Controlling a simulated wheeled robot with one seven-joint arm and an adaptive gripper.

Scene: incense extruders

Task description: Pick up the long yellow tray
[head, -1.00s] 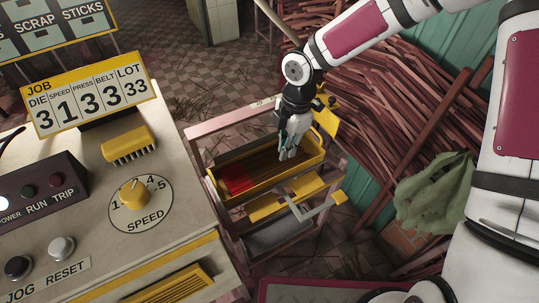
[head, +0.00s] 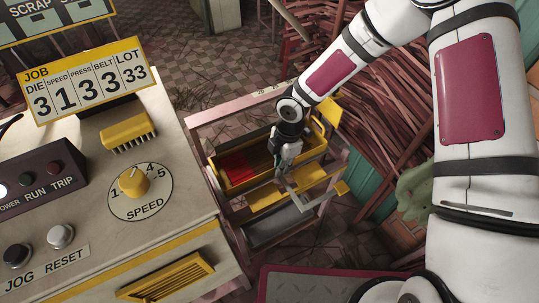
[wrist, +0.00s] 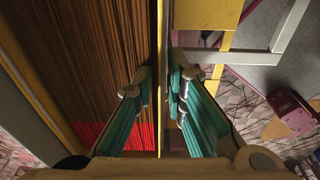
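The long yellow tray (head: 247,183) lies on a pink-framed rack, filled with brown sticks whose left ends are red. My gripper (head: 281,168) is low at the tray's near long side, a little right of its middle. In the wrist view the tray's yellow wall (wrist: 160,40) runs between the two teal-padded fingers, one inside over the sticks and one outside. The exact contact is hard to see.
The pink rack (head: 225,118) has another yellow piece (head: 268,199) and a grey tray (head: 275,230) below. A control bench with a yellow speed knob (head: 134,182) stands at left. Bundles of reddish sticks (head: 385,120) are piled behind at right.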

